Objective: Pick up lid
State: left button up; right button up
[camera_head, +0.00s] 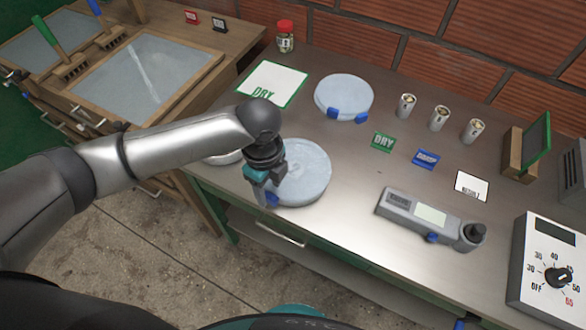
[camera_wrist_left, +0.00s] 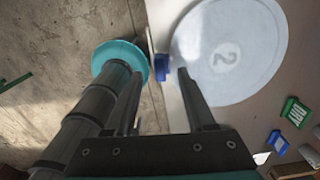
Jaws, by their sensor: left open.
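A pale round lid (camera_head: 308,172) lies on the metal bench near its front edge, partly covered by my left arm. A blue tab (camera_head: 272,199) sits on its front-left rim. In the left wrist view the lid (camera_wrist_left: 232,50) bears a "2", and its blue tab (camera_wrist_left: 161,67) appears between my fingertips. My left gripper (camera_head: 262,188) is open at the lid's front-left rim; it also shows in the left wrist view (camera_wrist_left: 160,75). I cannot tell whether a finger touches the tab. A second pale round lid (camera_head: 343,93) with blue tabs lies farther back. My right gripper is not in view.
A white pale-edged item (camera_head: 222,158) is mostly hidden behind my left arm. A green DRY sign (camera_head: 383,142), a blue sign (camera_head: 425,159), several small cans (camera_head: 439,118) and a grey device (camera_head: 430,217) stand to the right. A dial box (camera_head: 550,270) is at far right.

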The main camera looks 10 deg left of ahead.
pick_arm(q)
notch_tip(320, 180, down, 2)
jog(key=shift+f, duration=0.25)
grip_shut()
dwell(0.3)
jog(key=shift+r, duration=0.1)
dwell(0.9)
